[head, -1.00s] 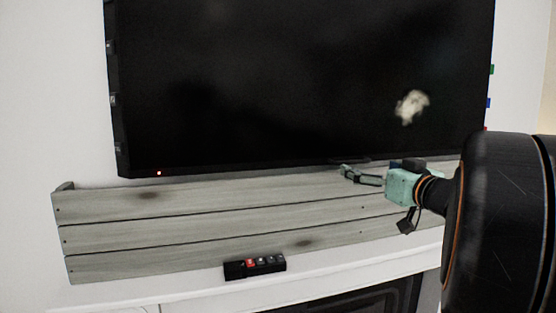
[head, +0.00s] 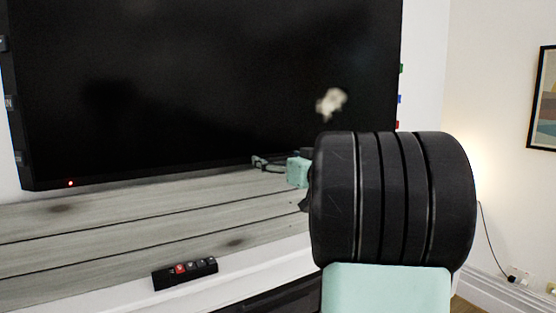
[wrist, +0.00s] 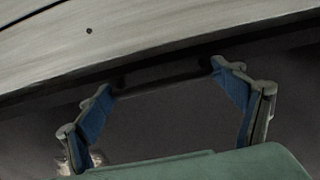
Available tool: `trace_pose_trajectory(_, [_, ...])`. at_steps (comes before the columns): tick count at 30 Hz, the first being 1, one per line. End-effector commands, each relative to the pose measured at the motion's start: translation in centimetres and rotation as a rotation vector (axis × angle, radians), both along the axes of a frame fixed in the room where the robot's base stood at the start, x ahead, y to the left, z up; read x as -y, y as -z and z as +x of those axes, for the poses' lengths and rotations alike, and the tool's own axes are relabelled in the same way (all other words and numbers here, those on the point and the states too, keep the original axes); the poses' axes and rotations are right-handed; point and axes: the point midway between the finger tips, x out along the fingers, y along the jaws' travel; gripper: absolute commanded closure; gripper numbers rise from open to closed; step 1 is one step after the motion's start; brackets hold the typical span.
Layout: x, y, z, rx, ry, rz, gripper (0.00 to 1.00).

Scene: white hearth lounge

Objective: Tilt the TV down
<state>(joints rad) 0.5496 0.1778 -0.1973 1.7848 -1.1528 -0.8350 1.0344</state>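The TV (head: 200,80) is a large black screen on the wall, with a small red light at its lower left. My gripper (head: 262,163) is at the TV's bottom edge, right of the middle, and my dark arm hides part of the area beside it. In the wrist view, my gripper (wrist: 162,76) is open, with its two blue-padded fingers apart. The TV's dark lower edge (wrist: 165,73) crosses between the fingertips. I cannot tell whether the fingers touch it.
Grey wooden planks (head: 130,225) run below the TV. A black strip with red and grey buttons (head: 185,273) sits on the white mantel under them. Colored tabs (head: 400,98) stick out at the TV's right side. A framed picture (head: 545,100) hangs on the right wall.

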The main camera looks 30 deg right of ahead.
Motion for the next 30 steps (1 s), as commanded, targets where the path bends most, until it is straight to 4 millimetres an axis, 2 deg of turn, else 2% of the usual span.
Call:
trace_pose_trajectory(1, [0.1,0.0,0.0,0.0,0.002,0.0,0.33])
trace_pose_trajectory(8, [0.1,0.0,-0.1,0.0,0.003,0.0,0.57])
trace_pose_trajectory(11, [0.1,0.0,0.1,-0.001,0.003,0.001,0.57])
trace_pose_trajectory(19, [0.1,0.4,2.7,-0.002,0.003,0.0,0.56])
trace_pose_trajectory(27, [0.2,0.6,2.8,-0.002,0.004,0.0,0.57])
trace_pose_trajectory(28, [0.2,0.6,2.8,-0.002,0.004,0.0,0.11])
trace_pose_trajectory(30, [0.2,0.7,2.8,-0.003,0.004,0.0,0.06])
